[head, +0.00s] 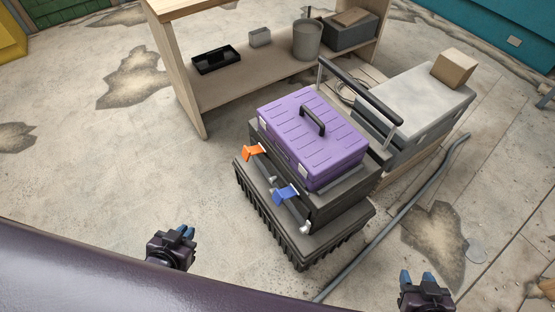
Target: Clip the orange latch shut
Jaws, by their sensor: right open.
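The orange latch (252,153) is on the front edge of the black middle box (325,208) of a stacked toolbox, near its left corner. Its flap appears to stick outward from the box; whether it touches its catch is too small to tell. A blue latch (286,193) is on the same front edge, further right. My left gripper (186,232) is low and left of the stack, well apart from the orange latch; its two blue fingertips look close together and hold nothing visible. My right gripper (417,276) is open and empty at the lower right, apart from the stack.
A purple case (312,135) with a black handle tops the stack, with a dark pull handle (360,90) behind. A ribbed black base box (300,250) is underneath. A wooden shelf (250,75) and a grey case (415,100) stand behind. A grey hose (400,215) lies right. Floor left is clear.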

